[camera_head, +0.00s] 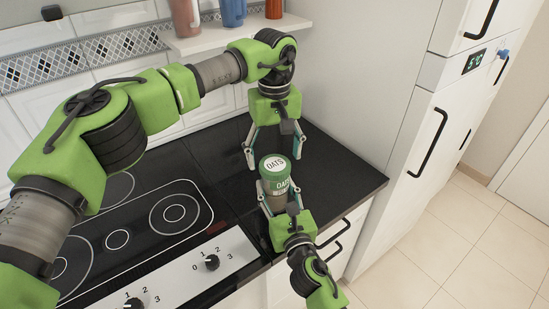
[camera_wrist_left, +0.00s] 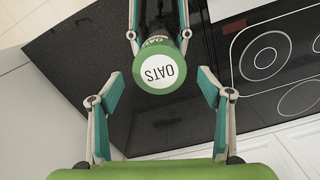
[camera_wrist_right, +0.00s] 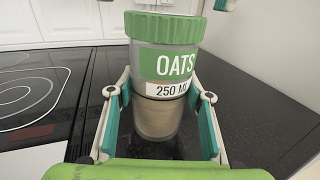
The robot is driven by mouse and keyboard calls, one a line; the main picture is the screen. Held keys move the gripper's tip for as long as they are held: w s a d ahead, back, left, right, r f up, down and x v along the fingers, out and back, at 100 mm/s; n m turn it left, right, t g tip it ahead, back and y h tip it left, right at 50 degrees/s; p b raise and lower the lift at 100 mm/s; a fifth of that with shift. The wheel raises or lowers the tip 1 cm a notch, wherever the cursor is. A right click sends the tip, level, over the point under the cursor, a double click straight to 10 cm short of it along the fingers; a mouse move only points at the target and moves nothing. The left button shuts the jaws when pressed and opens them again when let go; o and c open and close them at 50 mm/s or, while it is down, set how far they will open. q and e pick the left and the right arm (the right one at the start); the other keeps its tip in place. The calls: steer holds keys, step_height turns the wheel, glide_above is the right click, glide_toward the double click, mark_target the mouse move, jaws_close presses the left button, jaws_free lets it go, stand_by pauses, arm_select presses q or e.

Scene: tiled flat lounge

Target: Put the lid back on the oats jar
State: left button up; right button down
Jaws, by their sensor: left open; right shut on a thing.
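The oats jar (camera_head: 279,200) is clear, with a green OATS label and pale contents, upright at the black counter's near right part. The green lid (camera_head: 275,164), with a white OATS disc, sits level on its mouth; whether it is fully seated I cannot tell. The right wrist view shows the jar (camera_wrist_right: 158,118) between the fingers of my right gripper (camera_wrist_right: 160,98), shut on its body, with the lid (camera_wrist_right: 163,29) above. My left gripper (camera_head: 272,152) is open and empty behind the jar. In the left wrist view the lid (camera_wrist_left: 168,72) lies between and beyond its fingertips.
The black hob (camera_head: 116,239) and its knob panel (camera_head: 190,281) are left of the jar. A tall white fridge cabinet (camera_head: 410,150) stands at the right. A shelf (camera_head: 235,36) holds several containers at the back. The counter right of the jar (camera_head: 345,180) is clear.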

arm_select(q)
step_height(320, 180, up, 10)
steer(key=shift+r, duration=0.25)
arm_select(e)
steer(key=shift+f, duration=0.1)
steer(key=c, duration=1)
jaws_free()
steer(key=v, duration=1.2)
